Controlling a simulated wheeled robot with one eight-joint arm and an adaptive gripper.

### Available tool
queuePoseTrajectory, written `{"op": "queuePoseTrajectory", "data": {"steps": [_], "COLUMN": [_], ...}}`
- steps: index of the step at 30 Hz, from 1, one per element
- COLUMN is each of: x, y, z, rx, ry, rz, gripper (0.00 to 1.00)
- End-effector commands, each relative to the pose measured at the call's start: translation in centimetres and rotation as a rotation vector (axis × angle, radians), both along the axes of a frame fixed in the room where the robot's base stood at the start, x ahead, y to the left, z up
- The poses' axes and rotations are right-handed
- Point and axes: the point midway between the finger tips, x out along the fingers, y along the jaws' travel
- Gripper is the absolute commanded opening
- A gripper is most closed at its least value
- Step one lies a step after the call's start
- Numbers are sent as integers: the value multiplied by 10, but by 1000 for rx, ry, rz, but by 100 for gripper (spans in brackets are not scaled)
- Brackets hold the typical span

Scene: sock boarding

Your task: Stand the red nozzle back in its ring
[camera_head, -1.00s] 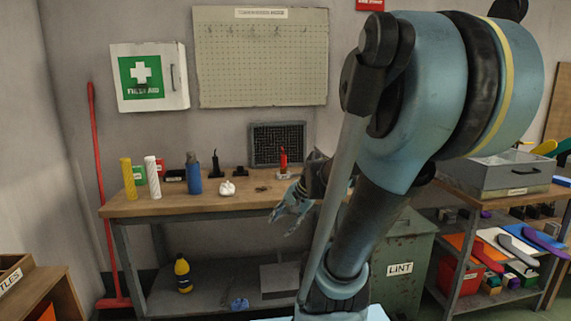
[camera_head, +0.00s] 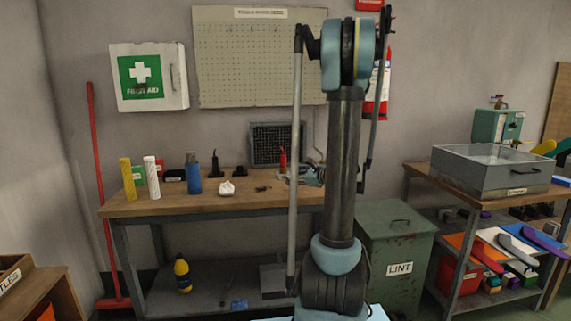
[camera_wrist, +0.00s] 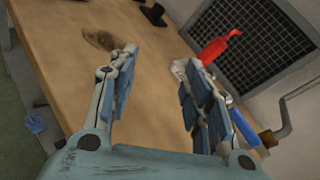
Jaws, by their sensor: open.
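The red nozzle (camera_head: 283,161) stands near the back of the workbench, in front of the dark grid panel. In the wrist view the red nozzle (camera_wrist: 218,49) lies beyond my right finger, clear of both fingers. A pale piece (camera_wrist: 180,68) shows below it, partly hidden by that finger; I cannot tell whether it is the ring. My gripper (camera_wrist: 156,60) is open and empty, with bare wood between its fingers. In the head view my gripper (camera_head: 290,178) is low over the bench, close to the nozzle and partly hidden by my arm.
The grid panel (camera_wrist: 257,38) stands close behind the nozzle. A brown clump (camera_wrist: 101,40) lies near my left finger. A blue-handled item (camera_wrist: 243,126) lies outside my right finger. A blue bottle (camera_head: 194,173) and yellow and white rolls stand farther left. The bench front (camera_head: 180,206) is clear.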

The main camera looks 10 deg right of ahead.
Motion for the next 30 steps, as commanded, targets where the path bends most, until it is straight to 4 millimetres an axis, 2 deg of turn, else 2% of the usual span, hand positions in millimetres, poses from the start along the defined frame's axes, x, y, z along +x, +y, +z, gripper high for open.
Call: {"op": "queuePoseTrajectory", "data": {"steps": [1, 6, 13, 20, 30], "x": [10, 31, 42, 63, 115], "y": [-12, -44, -66, -55, -24], "z": [-1, 0, -1, -1, -1], "rx": [65, 270, 412, 428, 426], "ry": [4, 17, 24, 26, 26], "rz": [-32, -111, -155, -155, -154], "gripper": [45, 45, 45, 45, 45]}}
